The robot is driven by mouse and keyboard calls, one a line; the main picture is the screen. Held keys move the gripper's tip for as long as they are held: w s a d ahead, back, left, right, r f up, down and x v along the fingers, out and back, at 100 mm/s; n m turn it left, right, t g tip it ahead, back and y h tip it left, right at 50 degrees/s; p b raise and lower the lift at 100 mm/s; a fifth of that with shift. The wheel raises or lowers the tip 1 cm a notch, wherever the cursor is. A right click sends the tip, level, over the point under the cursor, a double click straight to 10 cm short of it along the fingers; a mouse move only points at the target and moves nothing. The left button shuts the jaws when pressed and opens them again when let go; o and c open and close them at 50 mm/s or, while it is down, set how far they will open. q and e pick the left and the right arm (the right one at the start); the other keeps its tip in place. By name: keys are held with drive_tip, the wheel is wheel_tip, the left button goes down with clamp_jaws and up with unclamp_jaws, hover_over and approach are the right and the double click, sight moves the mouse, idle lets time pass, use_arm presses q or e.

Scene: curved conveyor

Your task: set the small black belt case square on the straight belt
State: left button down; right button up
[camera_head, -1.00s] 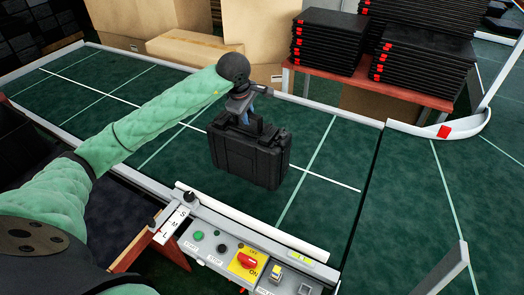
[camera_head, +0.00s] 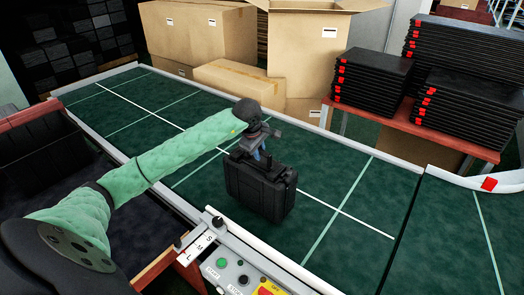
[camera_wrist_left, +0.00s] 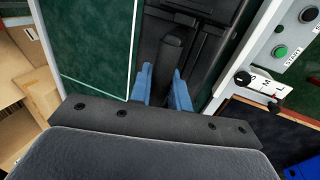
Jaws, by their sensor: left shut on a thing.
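The small black case (camera_head: 262,192) is upright on or just above the green straight belt (camera_head: 325,185), near the belt's front rail; whether it touches the belt I cannot tell. Its sides look turned relative to the belt's lines. My left gripper (camera_head: 258,153) is above it, shut on its top handle. In the left wrist view the blue fingers (camera_wrist_left: 162,88) sit on both sides of the case's dark handle (camera_wrist_left: 170,55). The case's far side is hidden. My right gripper is not in view.
A control panel (camera_head: 235,275) with buttons stands at the front rail. Cardboard boxes (camera_head: 310,50) stand behind the belt. Stacked black cases (camera_head: 372,85) rest on a red table at back right. The belt is bare left and right of the case.

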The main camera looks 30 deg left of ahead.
sight(261, 162)
use_arm(q)
drive_tip(key=shift+f, duration=1.75)
drive_tip(key=c, duration=1.5)
unclamp_jaws()
drive_tip(key=shift+o, duration=0.9)
drive_tip(key=shift+s, duration=0.1)
